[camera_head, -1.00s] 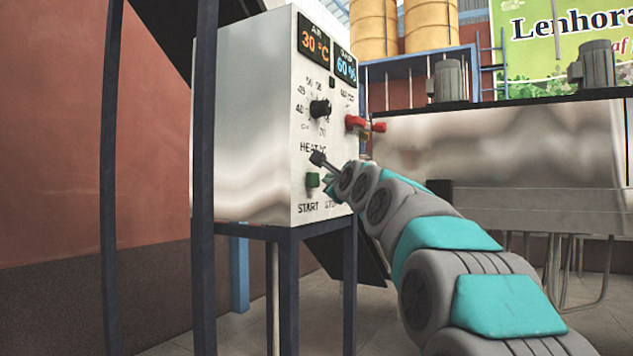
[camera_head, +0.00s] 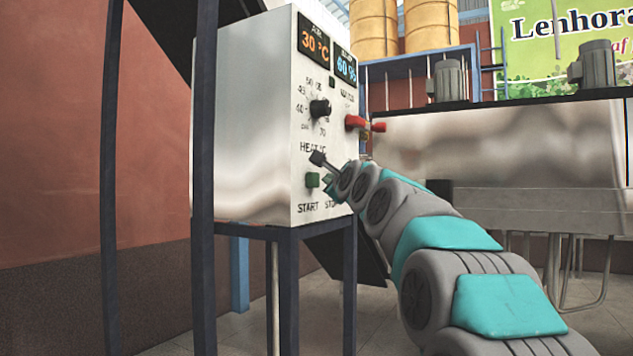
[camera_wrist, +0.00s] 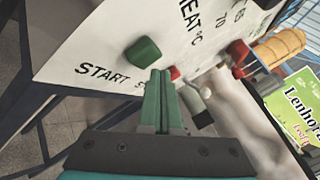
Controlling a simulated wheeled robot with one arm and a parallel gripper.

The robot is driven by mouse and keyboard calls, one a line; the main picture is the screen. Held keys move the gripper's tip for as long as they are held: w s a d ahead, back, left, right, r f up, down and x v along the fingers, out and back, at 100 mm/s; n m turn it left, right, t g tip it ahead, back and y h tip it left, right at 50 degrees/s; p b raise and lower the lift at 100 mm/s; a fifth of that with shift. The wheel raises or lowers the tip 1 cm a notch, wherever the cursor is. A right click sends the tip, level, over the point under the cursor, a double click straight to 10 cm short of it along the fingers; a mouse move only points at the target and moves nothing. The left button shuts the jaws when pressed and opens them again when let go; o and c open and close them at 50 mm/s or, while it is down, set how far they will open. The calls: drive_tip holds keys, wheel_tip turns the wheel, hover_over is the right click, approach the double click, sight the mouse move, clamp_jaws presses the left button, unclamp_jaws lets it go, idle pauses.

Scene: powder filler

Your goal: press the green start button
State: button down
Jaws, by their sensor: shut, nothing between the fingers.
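The green start button (camera_head: 312,180) sticks out of the front of the white control box, above the word START. It also shows in the wrist view (camera_wrist: 142,52), just beyond and to the left of my fingertips. My gripper (camera_wrist: 160,76) is shut and empty, its two fingers together. In the head view my gripper (camera_head: 322,163) is close to the panel, to the upper right of the button. I cannot tell whether it touches anything. A red button (camera_wrist: 174,73) shows partly behind the fingertips in the wrist view.
The white control box (camera_head: 240,130) stands on a dark metal frame (camera_head: 287,290). A black knob (camera_head: 320,108) and a red valve handle (camera_head: 356,123) stick out above the buttons. A metal tank (camera_head: 480,150) stands at right. Dark posts rise at left.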

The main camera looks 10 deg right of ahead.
drive_tip(key=shift+w+a+r+p, duration=0.1)
drive_tip(key=shift+p, duration=0.25)
drive_tip(key=shift+w+a+p, duration=0.15)
drive_tip(key=shift+a+p, duration=0.1)
drive_tip(key=shift+p, duration=0.15)
drive_tip(key=shift+w+a+p, duration=0.35)
drive_tip(key=shift+a+p, duration=0.05)
drive_tip(key=shift+p, duration=0.1)
idle(0.8)
drive_tip(key=shift+s, duration=0.1)
idle(0.3)
drive_tip(key=shift+s+d, duration=0.5)
drive_tip(key=shift+d, duration=0.25)
drive_tip(key=shift+s+d+b, duration=0.35)
drive_tip(key=shift+s+d, duration=0.4)
drive_tip(key=shift+d, duration=0.25)
drive_tip(key=shift+s+d+b, duration=0.35)
drive_tip(key=shift+s+d, duration=0.35)
drive_tip(key=shift+d, duration=0.3)
